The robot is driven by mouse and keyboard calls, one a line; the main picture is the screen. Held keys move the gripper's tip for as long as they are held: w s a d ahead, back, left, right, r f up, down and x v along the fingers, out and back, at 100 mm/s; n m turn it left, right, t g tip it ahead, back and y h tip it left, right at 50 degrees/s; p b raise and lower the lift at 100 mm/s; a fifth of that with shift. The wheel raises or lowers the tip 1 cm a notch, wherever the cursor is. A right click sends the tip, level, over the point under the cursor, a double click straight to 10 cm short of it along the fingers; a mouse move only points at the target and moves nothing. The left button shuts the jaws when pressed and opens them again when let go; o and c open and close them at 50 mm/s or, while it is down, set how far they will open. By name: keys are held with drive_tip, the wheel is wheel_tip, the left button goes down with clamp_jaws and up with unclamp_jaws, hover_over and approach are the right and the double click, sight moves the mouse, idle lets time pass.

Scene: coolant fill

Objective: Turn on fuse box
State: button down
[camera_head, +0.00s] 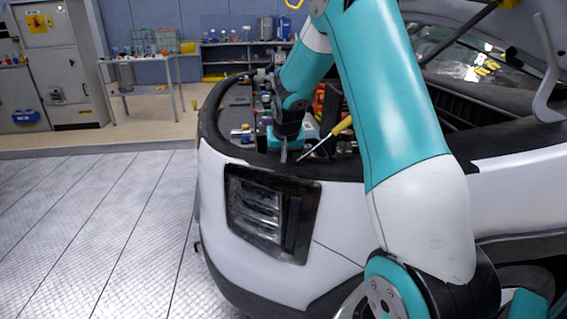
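My arm reaches over the front of a white car with its hood up. My gripper (286,152) points down into the engine bay, just behind the front edge above the headlight. It is small and partly dark here, so I cannot tell whether its fingers are open or shut. No part is clearly recognisable as a fuse box. A grey cabinet (70,60) with a yellow warning label stands at the far left, well away from my gripper; it may be electrical. Parts of the engine bay are hidden behind my arm.
A yellow-handled tool (340,127) leans on the bay edge right of my gripper. The car's front rim (240,152) and raised hood (547,65) border the bay. A work table (140,60) and shelves stand behind. The metal floor (100,230) at left is clear.

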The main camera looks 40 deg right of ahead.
drive_tip(key=shift+s+a+f+t+h+b, duration=0.1)
drive_tip(key=shift+t+h+b, duration=0.2)
drive_tip(key=shift+t+b, duration=0.35)
drive_tip(key=shift+r, duration=0.2)
drive_tip(key=c, duration=1)
unclamp_jaws()
drive_tip(key=v, duration=0.8)
drive_tip(key=p+v, duration=0.1)
drive_tip(key=v, duration=0.8)
drive_tip(key=shift+a, duration=0.25)
